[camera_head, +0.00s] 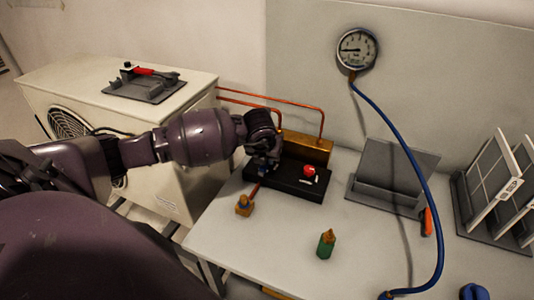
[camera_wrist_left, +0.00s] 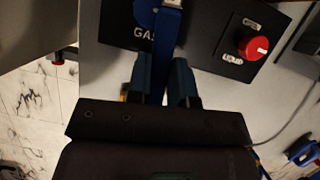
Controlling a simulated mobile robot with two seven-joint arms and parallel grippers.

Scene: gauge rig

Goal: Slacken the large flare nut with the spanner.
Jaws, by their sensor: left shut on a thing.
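My left gripper (camera_head: 264,166) is over the black panel (camera_head: 315,187) on the bench. In the left wrist view my left gripper (camera_wrist_left: 160,72) is shut on a flat blue bar, which looks like the handle of the spanner (camera_wrist_left: 167,45). The bar runs up out of the top of that view, so its working end is hidden. The large flare nut cannot be made out in either view. Two copper pipes (camera_head: 300,106) run from the white unit to behind a brass block (camera_head: 308,147). My right gripper is not in view.
A red knob (camera_head: 309,170) is on the panel; a blue knob (camera_wrist_left: 145,12) shows by the "GAS" label. A blue hose (camera_head: 420,180) hangs from the gauge (camera_head: 356,50). A grey holder (camera_head: 390,180) stands right.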

